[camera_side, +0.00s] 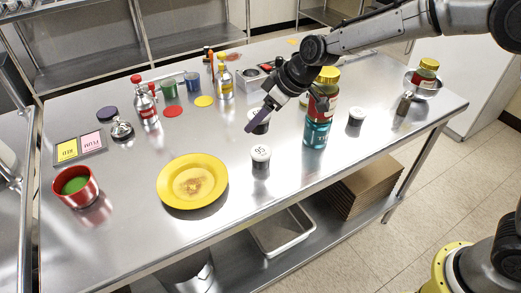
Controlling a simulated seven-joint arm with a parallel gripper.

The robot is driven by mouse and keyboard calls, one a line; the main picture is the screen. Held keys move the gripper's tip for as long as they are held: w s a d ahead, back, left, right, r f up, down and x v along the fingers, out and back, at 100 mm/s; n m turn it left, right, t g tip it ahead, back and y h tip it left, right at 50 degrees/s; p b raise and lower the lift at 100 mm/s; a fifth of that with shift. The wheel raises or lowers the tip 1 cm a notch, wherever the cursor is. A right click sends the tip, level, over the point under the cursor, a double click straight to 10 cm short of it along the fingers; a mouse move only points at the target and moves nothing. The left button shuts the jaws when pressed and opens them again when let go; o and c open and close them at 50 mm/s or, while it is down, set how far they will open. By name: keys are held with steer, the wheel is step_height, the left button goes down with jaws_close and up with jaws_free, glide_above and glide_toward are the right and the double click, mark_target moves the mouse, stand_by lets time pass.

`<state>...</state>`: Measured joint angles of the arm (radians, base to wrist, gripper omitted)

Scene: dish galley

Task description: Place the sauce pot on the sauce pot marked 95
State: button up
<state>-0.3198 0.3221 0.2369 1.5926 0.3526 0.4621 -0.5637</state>
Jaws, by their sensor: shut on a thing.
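The sauce pot marked 95 (260,160), a small white pot with a dark rim and "95" on its top, stands upright on the steel table right of the yellow plate. A third similar pot (356,117) stands on the table to the right.
A teal jar (317,132) with a gold-lidded jar (327,82) above it stands close right of my gripper. The yellow plate (174,190) lies to the left, with a red bowl (88,195) beyond. Bottles and cups stand at the back. The table front is clear.

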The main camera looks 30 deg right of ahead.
steer(key=s+d+r, duration=0.2)
steer(key=s, duration=0.4)
steer(key=s+d+r, duration=0.2)
steer(key=s, duration=0.4)
glide_toward(264, 129)
steer(key=s+x, duration=0.1)
steer(key=x, duration=0.5)
steer(key=w+x, duration=0.1)
steer(key=x, duration=0.2)
steer(key=shift+r, duration=0.15)
steer(key=shift+x, duration=0.8)
steer(key=shift+w+f, duration=0.2)
steer(key=shift+f, duration=0.65)
steer(key=shift+w+f, duration=0.15)
steer(key=shift+f, duration=0.7)
steer(key=shift+f, duration=0.15)
steer(key=o, duration=1.4)
steer(key=shift+c, duration=0.2)
